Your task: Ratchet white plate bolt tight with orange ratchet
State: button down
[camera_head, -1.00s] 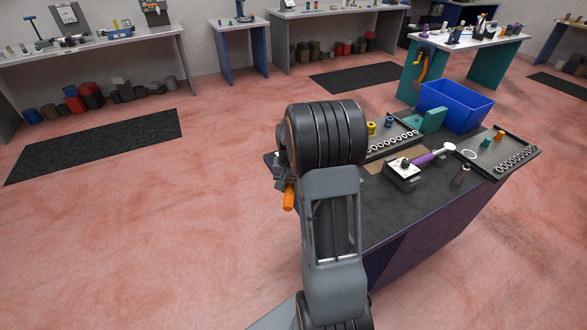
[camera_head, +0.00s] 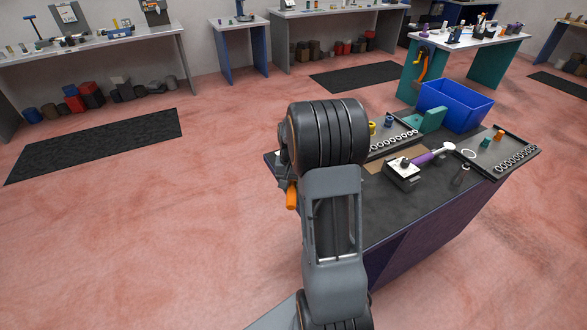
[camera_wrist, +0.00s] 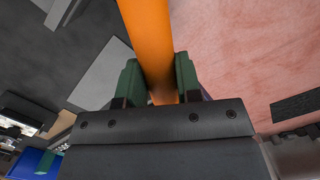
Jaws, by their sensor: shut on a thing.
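The orange ratchet shows its handle (camera_wrist: 148,38) in the wrist view, running up between the two dark green fingers of my gripper (camera_wrist: 160,82). My gripper is shut on this handle. In the head view only a short orange end (camera_head: 291,197) shows below my wrist, at the left edge of the workbench (camera_head: 385,212). My arm hides the rest of the ratchet and most of the gripper. A pale flat plate (camera_wrist: 106,72) lies beside the handle in the wrist view. I cannot make out the white plate bolt or the ratchet's head.
On the bench are a white-topped block (camera_head: 403,176) with a purple-handled tool (camera_head: 428,158), a blue bin (camera_head: 455,105), a teal block (camera_head: 433,118) and a dark tray of rings (camera_head: 517,157).

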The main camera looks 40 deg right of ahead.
jog(key=shift+s+d, duration=0.1)
jog(key=shift+d, duration=0.1)
jog(key=shift+r+p, duration=0.8)
jog(key=shift+r, duration=0.2)
dwell(1.0)
jog(key=shift+r+p, duration=0.85)
jog(key=shift+r, duration=0.45)
jog(key=shift+r+p, duration=1.6)
jog(key=shift+r, duration=0.4)
